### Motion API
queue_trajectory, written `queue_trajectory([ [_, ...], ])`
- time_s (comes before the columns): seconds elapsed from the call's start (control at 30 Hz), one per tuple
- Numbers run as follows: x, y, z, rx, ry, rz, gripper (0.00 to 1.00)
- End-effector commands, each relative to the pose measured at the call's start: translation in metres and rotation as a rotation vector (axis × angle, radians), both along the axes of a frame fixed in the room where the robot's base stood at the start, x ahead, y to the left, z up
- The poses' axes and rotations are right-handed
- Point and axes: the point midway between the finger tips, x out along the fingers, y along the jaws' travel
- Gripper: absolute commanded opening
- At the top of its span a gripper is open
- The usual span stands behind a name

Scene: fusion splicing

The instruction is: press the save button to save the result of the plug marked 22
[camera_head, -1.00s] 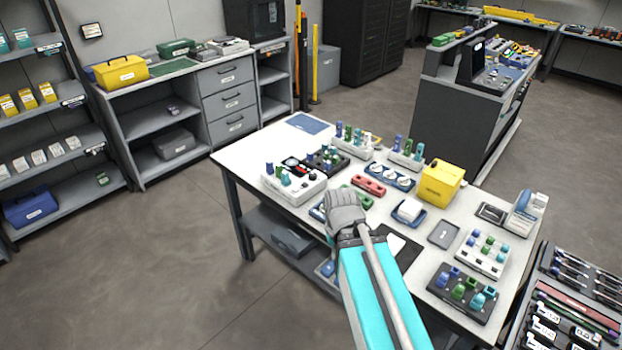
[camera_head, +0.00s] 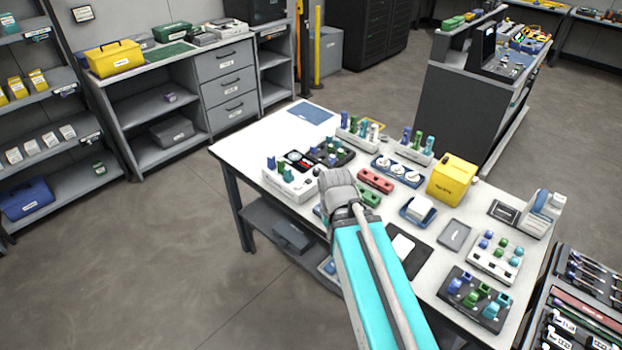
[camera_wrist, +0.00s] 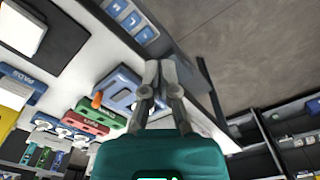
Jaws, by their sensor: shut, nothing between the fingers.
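The white splicing device (camera_head: 283,186) stands on the near left part of the table in the head view. Blue and teal plugs (camera_head: 278,166) stand upright on it; their numbers are too small to read, so I cannot tell which is 22. A small dark round control (camera_head: 317,170) shows at its right end, beside my fingertips; I cannot read whether it is the save button. My gripper (camera_head: 326,178) is shut and empty, close to the device's right end; contact cannot be told. In the wrist view my shut fingers (camera_wrist: 154,66) point past a blue tray (camera_wrist: 122,87) towards the table edge.
A dark plug holder (camera_head: 335,154) stands behind the device. A red block (camera_head: 376,181), a green block (camera_head: 370,199) and a yellow box (camera_head: 452,180) are to the right. The table's far left corner is clear beside a blue mat (camera_head: 311,112).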

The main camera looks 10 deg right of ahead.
Motion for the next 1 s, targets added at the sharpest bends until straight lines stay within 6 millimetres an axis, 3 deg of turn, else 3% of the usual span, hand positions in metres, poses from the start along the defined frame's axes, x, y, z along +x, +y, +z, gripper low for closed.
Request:
queue_trajectory([
  [0.3,0.002,0.0,0.0,0.004,-0.003,0.0,0.0],
  [0.47,0.021,0.003,0.0,0.042,-0.031,0.006,0.0],
  [0.67,0.082,0.017,0.004,0.164,-0.133,0.022,0.0],
  [1.0,0.223,0.016,0.034,0.435,-0.421,-0.006,0.0],
])
